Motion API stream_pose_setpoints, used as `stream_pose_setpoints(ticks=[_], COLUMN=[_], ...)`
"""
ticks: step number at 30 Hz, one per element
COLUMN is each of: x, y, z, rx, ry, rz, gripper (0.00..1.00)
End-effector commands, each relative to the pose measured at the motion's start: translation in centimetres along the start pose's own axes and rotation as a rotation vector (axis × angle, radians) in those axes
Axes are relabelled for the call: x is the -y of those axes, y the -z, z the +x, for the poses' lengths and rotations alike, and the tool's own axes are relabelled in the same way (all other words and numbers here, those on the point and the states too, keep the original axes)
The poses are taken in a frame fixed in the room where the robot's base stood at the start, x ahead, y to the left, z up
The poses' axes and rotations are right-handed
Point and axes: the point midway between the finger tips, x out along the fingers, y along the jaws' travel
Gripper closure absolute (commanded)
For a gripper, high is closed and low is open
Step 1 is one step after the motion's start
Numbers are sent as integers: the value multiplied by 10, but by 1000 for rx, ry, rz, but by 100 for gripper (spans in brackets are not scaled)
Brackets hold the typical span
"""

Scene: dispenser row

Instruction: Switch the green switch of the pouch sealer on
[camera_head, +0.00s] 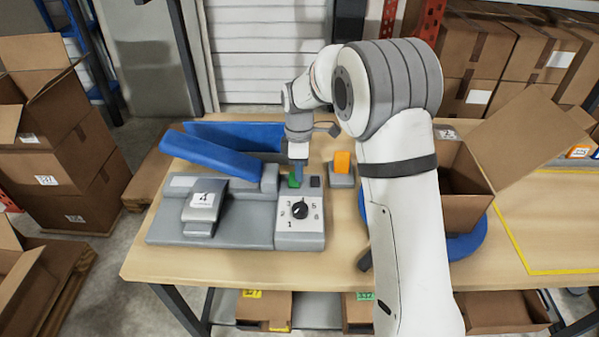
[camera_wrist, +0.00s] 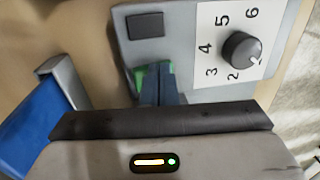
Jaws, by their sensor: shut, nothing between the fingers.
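The pouch sealer (camera_head: 250,225) is a grey machine on the wooden table, with a raised blue arm and a control panel at its right end. Its green switch (camera_head: 294,181) is at the back left of that panel; it also shows in the wrist view (camera_wrist: 141,78), partly covered by my fingers. My gripper (camera_head: 298,172) points down with its fingers shut and empty. In the wrist view the fingertips (camera_wrist: 158,75) are at the green switch and seem to touch it. Whether the switch is on or off cannot be told.
A numbered black dial (camera_head: 300,210) and a dark square button (camera_head: 315,182) share the panel. An orange switch on a grey base (camera_head: 342,163) stands right of the sealer. An open cardboard box (camera_head: 468,205) sits behind my arm. The table's front edge is clear.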

Motion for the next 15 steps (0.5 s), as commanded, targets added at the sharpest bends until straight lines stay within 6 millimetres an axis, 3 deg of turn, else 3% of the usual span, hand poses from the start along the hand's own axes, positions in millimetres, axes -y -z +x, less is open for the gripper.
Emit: stream_pose_setpoints(ticks=[10, 15], x=[0, 3], y=[0, 0], z=[-2, -20], rx=[0, -1], ry=[0, -2], rz=[-1, 0], gripper=[100, 100])
